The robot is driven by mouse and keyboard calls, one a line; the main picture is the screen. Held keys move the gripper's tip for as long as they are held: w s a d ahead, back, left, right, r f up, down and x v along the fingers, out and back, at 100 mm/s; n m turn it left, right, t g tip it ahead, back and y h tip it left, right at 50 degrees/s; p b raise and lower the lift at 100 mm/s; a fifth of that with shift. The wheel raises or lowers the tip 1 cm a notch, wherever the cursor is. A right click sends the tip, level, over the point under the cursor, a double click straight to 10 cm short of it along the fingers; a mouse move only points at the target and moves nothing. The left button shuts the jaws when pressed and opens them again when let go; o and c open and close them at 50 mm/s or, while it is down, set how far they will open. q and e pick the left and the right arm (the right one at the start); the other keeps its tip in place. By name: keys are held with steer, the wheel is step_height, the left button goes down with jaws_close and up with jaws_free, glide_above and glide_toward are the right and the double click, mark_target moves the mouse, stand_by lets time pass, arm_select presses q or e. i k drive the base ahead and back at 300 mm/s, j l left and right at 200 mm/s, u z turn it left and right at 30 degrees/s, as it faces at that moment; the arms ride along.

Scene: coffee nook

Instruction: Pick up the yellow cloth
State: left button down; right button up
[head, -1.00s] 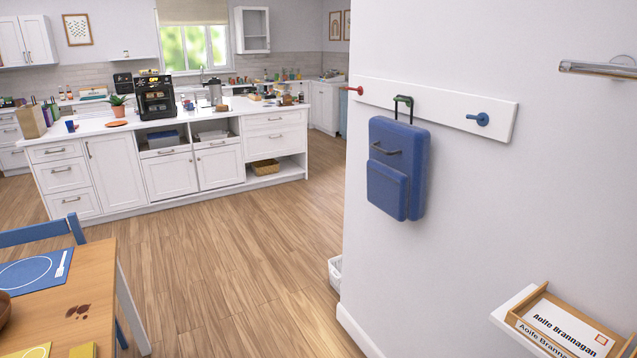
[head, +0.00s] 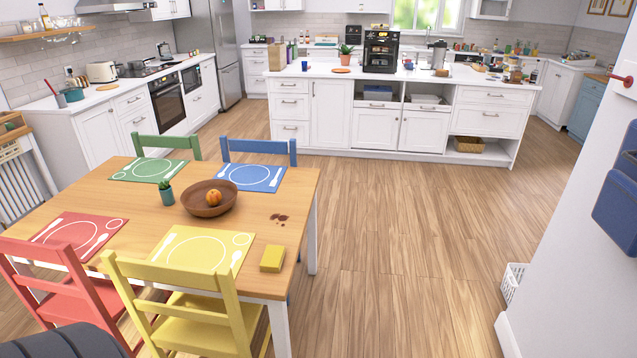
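The yellow cloth (head: 272,258) shows in the head view as a small, thick, folded-looking rectangular block. It lies flat on the near right part of the wooden dining table (head: 258,220), close to the table's right edge. It is just right of the yellow placemat (head: 200,250) and apart from it. Neither of my grippers is in view, so nothing shows whether they are open or shut.
A yellow chair (head: 180,310) and a red chair (head: 65,290) stand at the table's near side. Dark brown spots (head: 279,217) lie beyond the cloth. A bowl (head: 208,198) holds an orange fruit. Open floor (head: 410,260) lies right of the table, before a white basket (head: 513,281).

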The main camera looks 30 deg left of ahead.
mark_target(272, 260)
steer(key=u, duration=1.4)
